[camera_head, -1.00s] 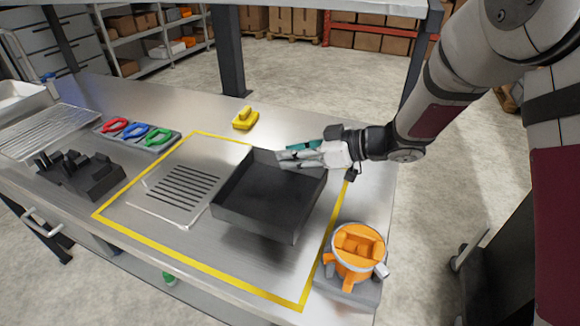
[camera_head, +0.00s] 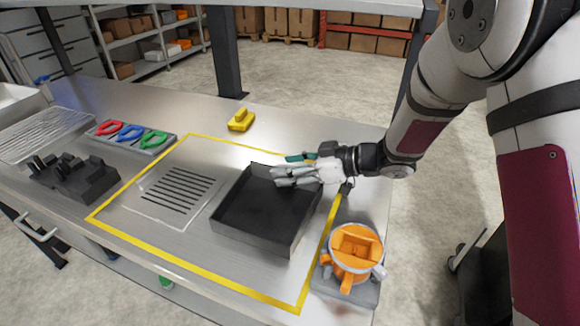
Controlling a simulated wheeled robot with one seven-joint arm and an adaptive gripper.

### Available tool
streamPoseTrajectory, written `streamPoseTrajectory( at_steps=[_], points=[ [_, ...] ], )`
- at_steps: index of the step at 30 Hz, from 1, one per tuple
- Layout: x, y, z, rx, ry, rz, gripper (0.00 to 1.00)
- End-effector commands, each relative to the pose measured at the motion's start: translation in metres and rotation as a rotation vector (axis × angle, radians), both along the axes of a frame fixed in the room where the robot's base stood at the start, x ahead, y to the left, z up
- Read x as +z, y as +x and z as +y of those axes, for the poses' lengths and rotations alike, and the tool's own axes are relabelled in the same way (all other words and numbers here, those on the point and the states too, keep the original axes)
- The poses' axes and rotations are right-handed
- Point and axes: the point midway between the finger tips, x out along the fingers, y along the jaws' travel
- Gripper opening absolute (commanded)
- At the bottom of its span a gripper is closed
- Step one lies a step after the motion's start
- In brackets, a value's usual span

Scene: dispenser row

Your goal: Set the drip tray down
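The drip tray, a dark shallow open box (camera_head: 262,240), is within the yellow outline at the right of the steel bench, right of the slotted grate. It looks level and on or very close to the bench top; any small gap under it cannot be made out. My gripper (camera_head: 294,176) reaches in from the right at the tray's far right corner. Its pale fingers lie over the rim and look closed on it. The far finger and the exact contact are partly hidden.
A slotted grate (camera_head: 178,193) is set in the bench left of the tray. An orange and white round device (camera_head: 356,250) stands close at the front right. A yellow block (camera_head: 241,121) sits behind. Coloured-handled tools (camera_head: 130,133) and a black rack (camera_head: 75,178) are at left.

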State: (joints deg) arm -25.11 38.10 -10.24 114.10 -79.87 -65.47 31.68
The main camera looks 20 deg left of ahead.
Motion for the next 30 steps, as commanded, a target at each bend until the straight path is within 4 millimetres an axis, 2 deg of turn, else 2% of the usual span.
streamPoseTrajectory(
  at_steps=[5,8,21,25,30],
  points=[
    [0.004,0.0,-0.002,-0.001,0.0,0.0,0.51],
    [0.009,0.0,-0.013,-0.003,0.0,-0.001,0.51],
    [0.042,-0.007,-0.091,-0.002,0.0,-0.001,0.51],
    [0.047,-0.008,-0.104,-0.001,-0.001,-0.001,0.51],
    [0.049,-0.009,-0.11,0.0,0.0,0.0,0.51]
  ],
)
